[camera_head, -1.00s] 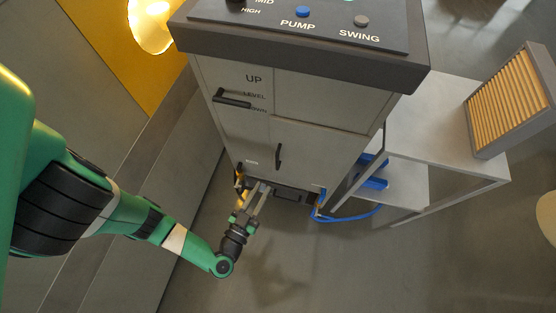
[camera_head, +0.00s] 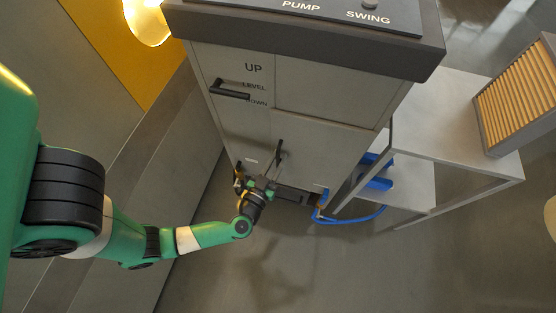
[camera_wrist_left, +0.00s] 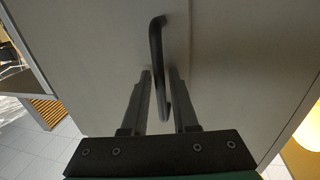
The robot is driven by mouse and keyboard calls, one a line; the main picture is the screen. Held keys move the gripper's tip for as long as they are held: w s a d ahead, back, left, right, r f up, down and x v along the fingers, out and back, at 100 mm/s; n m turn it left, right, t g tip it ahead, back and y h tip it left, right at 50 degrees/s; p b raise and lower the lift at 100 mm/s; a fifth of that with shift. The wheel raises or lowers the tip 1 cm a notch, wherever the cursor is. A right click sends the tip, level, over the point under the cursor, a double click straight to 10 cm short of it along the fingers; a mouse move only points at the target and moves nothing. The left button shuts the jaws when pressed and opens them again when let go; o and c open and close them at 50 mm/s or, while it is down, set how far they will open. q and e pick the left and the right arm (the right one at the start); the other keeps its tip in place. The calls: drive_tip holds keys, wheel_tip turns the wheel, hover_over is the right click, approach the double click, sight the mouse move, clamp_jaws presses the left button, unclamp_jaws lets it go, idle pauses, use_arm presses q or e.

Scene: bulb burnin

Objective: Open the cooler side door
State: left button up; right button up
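The cooler (camera_head: 325,95) is a tall grey cabinet with a dark control top. Its lower front has a door panel (camera_head: 315,150) with a vertical black handle (camera_head: 279,152). My left gripper (camera_head: 271,181) is low in front of this panel, at the handle's lower end. In the left wrist view the gripper (camera_wrist_left: 161,78) is open, and the black handle (camera_wrist_left: 157,45) runs down between its two fingers, beside a seam in the grey front (camera_wrist_left: 235,50). Contact with the handle cannot be made out. The door looks shut. My right gripper is not in view.
A second black handle (camera_head: 230,90) sits higher on the front by the UP, LEVEL and DOWN labels. A grey side table (camera_head: 455,125) stands right, with a slatted filter panel (camera_head: 515,95) on it. A blue hose (camera_head: 350,217) lies low beside the cooler. Floor in front is clear.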

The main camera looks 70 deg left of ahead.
use_arm(q)
clamp_jaws()
idle(1.4)
